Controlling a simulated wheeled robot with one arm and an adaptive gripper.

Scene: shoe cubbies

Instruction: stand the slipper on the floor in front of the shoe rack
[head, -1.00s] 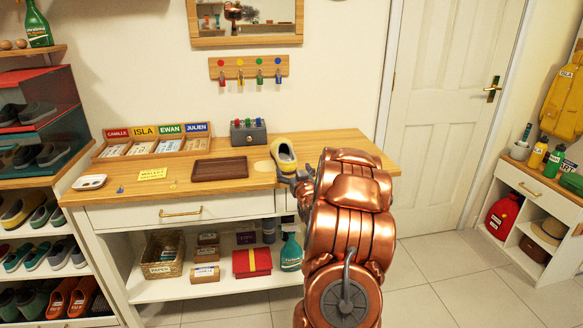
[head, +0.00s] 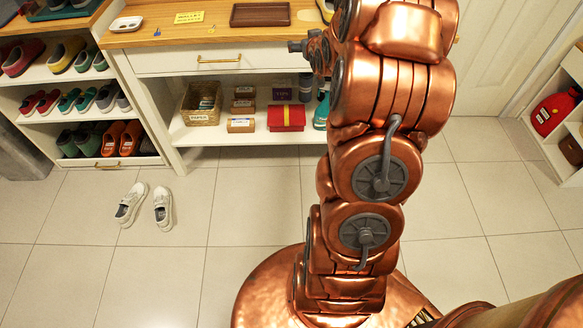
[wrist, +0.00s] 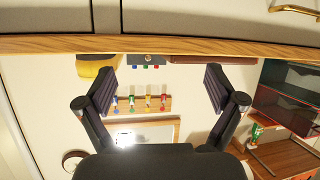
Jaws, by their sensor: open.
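The slipper, yellow and grey, stands on the wooden console top. Only a sliver of the slipper (head: 325,8) shows at the top edge of the head view, beside my arm. In the upside-down wrist view the yellow and dark slipper (wrist: 97,68) is beyond the table edge, near the left finger. My gripper (wrist: 160,90) is open, with nothing between its fingers. In the head view my arm mostly hides it. The shoe rack (head: 75,75) is at the left, with several shoes on its shelves. The tiled floor (head: 60,245) lies in front of it.
A pair of white sneakers (head: 145,206) stands on the floor in front of the rack's right side. The console (head: 150,62) has a brown tray (head: 260,14) on top and a basket (head: 201,103) below. Floor left of the sneakers is clear.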

